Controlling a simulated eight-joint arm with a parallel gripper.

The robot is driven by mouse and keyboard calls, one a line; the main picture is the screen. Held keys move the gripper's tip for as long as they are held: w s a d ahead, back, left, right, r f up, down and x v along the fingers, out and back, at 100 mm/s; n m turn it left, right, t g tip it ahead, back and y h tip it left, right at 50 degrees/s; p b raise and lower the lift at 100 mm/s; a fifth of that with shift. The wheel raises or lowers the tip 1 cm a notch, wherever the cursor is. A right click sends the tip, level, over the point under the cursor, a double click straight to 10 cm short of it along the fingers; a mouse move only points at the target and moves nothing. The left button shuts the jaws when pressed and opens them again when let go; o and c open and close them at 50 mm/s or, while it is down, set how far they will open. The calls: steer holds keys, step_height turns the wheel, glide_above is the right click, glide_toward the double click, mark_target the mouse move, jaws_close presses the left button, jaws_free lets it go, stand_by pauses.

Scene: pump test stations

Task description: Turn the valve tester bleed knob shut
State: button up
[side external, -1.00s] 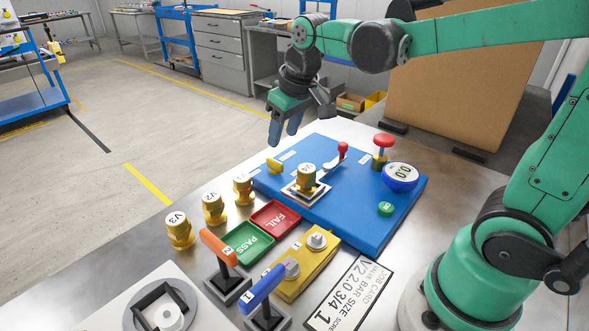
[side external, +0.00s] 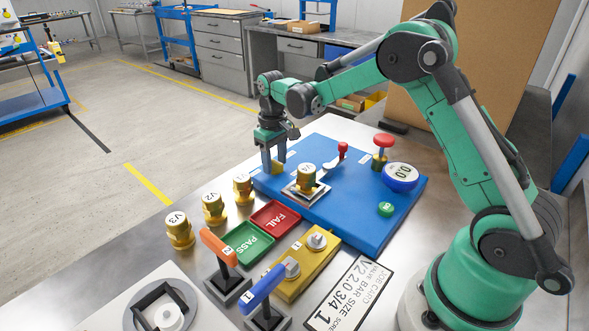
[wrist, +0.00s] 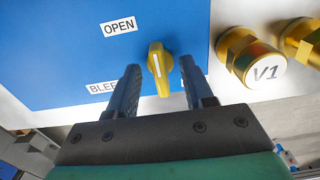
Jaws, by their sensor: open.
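The yellow bleed knob (wrist: 158,68) sits on the blue valve tester panel (wrist: 60,50), near an OPEN label (wrist: 118,27) and a partly hidden label starting BLEE (wrist: 100,88). Its white line runs nearly up and down in the wrist view. My gripper (wrist: 160,82) is open, with one finger on each side of the knob and a visible gap to each. In the side external view my gripper (side external: 272,168) points down at the panel's far left corner, and its fingers partly cover the knob.
Valve V4 (side external: 306,177) stands on the panel beside a red-tipped lever (side external: 342,148). A red-topped knob (side external: 383,142) and a gauge reading 0.0 (side external: 402,172) are further right. Valve V1 (wrist: 265,72) stands close to the panel edge. Green PASS (side external: 248,243) and red FAIL (side external: 275,218) trays lie in front.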

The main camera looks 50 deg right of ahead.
steer(key=shift+f, duration=0.25)
jaws_close()
steer(key=shift+m, duration=0.3)
steer(key=m, duration=1.3)
steer(key=shift+m, duration=2.1)
